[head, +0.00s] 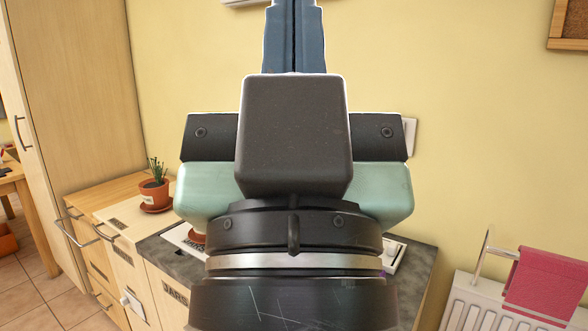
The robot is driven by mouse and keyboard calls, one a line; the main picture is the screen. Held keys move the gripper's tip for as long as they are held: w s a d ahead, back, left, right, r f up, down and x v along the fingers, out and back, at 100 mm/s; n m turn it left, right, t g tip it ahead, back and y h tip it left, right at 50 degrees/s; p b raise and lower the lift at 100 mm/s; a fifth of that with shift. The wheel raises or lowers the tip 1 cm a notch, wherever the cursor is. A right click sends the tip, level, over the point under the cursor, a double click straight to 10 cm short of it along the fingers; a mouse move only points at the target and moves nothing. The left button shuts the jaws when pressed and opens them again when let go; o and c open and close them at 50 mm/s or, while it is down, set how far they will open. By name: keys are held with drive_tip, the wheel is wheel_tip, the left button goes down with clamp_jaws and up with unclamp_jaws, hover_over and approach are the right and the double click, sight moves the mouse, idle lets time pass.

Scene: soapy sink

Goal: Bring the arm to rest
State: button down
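My gripper (294,20) fills the middle of the head view, close to the camera, and points up. Its two blue fingers lie side by side with only a thin dark line between them, so it looks shut. No object shows between the fingers. The finger ends run to the top edge of the picture and may be cut off. The dark body and wrist of my arm hide much of the counter behind.
A grey counter (423,262) with drawers lies behind my arm. A potted cactus (154,188) stands to the left on a wooden top. A radiator (485,300) with a pink towel (545,283) is at the right. The yellow wall (450,90) beside the gripper is bare.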

wheel_tip(320, 180, up, 20)
drive_tip(key=p, duration=1.7)
drive_tip(key=shift+f, duration=0.1)
